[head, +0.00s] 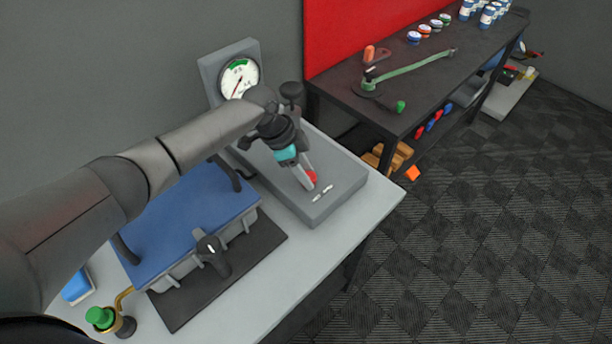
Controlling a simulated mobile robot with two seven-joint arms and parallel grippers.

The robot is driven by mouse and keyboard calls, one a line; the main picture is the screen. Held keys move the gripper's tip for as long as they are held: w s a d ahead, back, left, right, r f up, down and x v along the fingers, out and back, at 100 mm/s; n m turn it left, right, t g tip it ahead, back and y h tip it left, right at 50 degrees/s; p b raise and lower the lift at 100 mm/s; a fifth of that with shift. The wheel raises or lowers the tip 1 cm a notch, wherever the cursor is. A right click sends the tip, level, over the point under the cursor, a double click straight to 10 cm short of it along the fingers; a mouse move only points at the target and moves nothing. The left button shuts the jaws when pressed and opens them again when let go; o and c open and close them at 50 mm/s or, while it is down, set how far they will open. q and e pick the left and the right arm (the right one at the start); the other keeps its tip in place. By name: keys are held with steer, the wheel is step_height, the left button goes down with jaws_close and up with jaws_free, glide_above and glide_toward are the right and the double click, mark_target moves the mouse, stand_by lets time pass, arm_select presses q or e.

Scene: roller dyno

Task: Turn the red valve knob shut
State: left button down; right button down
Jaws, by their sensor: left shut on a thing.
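The red valve knob (312,177) sits on top of a grey block-shaped base (340,192) on the light grey table. My left gripper (308,181) reaches down to it from the left and is shut on it; the fingers hide part of the knob. Small white marks lie on the base just in front of the knob. A round gauge (239,79) with a white face, a green band and a red needle stands on an upright panel behind the base. My right gripper is not in view.
A blue-topped case (190,215) with black handles stands on a dark mat, left of the base. A green-capped item (100,317) is at the table's near left corner. A dark bench (420,85) with tools and cans stands at the back right.

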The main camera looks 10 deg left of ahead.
arm_select(q)
steer(key=shift+m, duration=0.4)
steer(key=shift+c, duration=1.9)
jaws_free()
steer(key=p+v, duration=0.1)
steer(key=v, duration=1.4)
steer(key=shift+w+r, duration=0.2)
